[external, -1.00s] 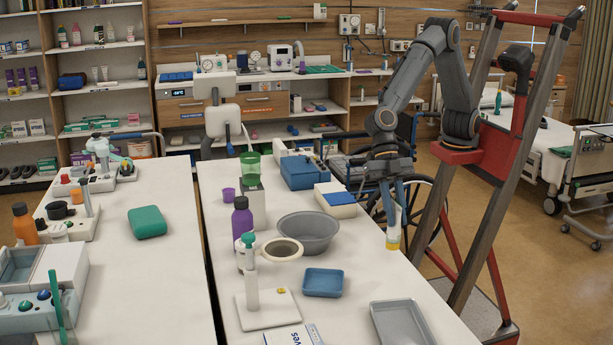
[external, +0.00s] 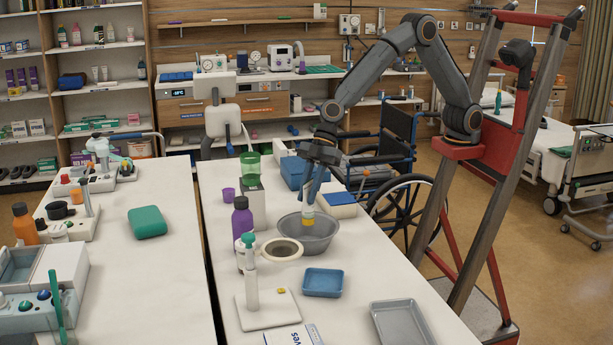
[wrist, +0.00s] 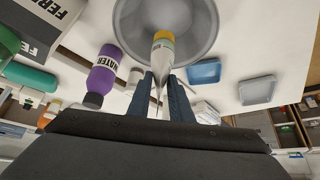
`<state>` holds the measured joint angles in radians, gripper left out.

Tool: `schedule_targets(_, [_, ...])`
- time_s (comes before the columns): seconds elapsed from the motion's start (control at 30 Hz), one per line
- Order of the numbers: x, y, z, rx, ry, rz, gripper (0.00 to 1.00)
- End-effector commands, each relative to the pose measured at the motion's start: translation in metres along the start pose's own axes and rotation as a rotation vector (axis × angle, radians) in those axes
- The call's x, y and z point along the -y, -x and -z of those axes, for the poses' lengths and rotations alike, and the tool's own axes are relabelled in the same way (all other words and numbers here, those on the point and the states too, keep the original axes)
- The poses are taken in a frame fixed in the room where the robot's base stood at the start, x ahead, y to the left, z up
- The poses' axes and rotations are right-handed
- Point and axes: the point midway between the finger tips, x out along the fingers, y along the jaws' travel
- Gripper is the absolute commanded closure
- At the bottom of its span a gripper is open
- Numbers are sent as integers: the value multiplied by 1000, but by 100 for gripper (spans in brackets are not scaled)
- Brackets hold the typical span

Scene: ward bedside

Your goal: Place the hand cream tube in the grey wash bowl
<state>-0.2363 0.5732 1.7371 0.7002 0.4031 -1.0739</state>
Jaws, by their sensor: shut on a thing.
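The hand cream tube (external: 308,217) is white with a yellow cap and hangs cap-down from my gripper (external: 313,189). My gripper is shut on it, and the blue fingers cover much of the tube in the external view. The grey wash bowl (external: 325,244) stands on the right-hand table, with the tube's cap end over or just inside it; I cannot tell if it touches the bowl. In the wrist view the tube (wrist: 162,50) shows between my fingers (wrist: 172,95), in front of the grey bowl (wrist: 204,50).
Close to the bowl are a white ring-shaped item (external: 282,250), a purple bottle (external: 242,218), a blue tray (external: 323,283) and a blue-and-white box (external: 336,204). A grey metal tray (external: 402,322) lies at the table's front. A wheelchair (external: 400,180) stands behind the table.

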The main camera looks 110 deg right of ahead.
Motion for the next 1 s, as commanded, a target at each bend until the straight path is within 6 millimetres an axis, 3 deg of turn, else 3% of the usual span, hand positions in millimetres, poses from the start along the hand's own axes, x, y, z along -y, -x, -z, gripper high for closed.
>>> schedule_targets(0.1, [1,-18,-13,3,-1,2,100])
schedule_targets(0.53, [1,-59,-38,2,0,2,100])
schedule_targets(1.0, [0,-66,-42,0,2,1,100])
